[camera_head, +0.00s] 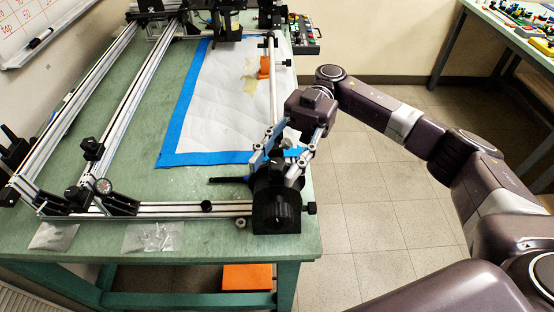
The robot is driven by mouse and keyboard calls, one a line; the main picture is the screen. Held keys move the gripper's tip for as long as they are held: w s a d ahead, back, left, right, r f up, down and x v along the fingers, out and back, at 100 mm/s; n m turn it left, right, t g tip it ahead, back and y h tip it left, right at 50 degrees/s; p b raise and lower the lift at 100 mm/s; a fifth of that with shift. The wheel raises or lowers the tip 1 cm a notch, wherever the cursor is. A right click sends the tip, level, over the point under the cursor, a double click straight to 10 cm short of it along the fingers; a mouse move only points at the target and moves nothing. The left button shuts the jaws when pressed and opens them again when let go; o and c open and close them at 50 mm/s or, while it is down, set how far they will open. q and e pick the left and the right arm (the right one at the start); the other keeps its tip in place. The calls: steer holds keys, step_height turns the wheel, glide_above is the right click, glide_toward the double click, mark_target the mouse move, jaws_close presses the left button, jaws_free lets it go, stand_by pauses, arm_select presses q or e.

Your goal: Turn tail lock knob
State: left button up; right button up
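A black unit with a large round black knob (278,208) stands at the front right corner of the metal frame on the green table. A smaller black knob (311,208) sticks out at its right side. I cannot tell which of them is the tail lock knob. My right gripper (279,169) reaches in from the right and points down over the rear of the black unit. Its fingers are apart, with dark parts of the unit showing between and behind them. Whether they touch it is hidden. My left gripper is not in view.
Aluminium rails (75,105) run along the left of the table (200,245), and a front rail (170,209) crosses to the black unit. A white sheet with blue edging (205,158) lies in the middle. Two small bags lie at the front. Floor is clear on the right.

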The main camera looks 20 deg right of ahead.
mark_target(277, 164)
step_height(277, 164, up, 10)
steer(key=shift+f, duration=0.1)
stand_by(0.7)
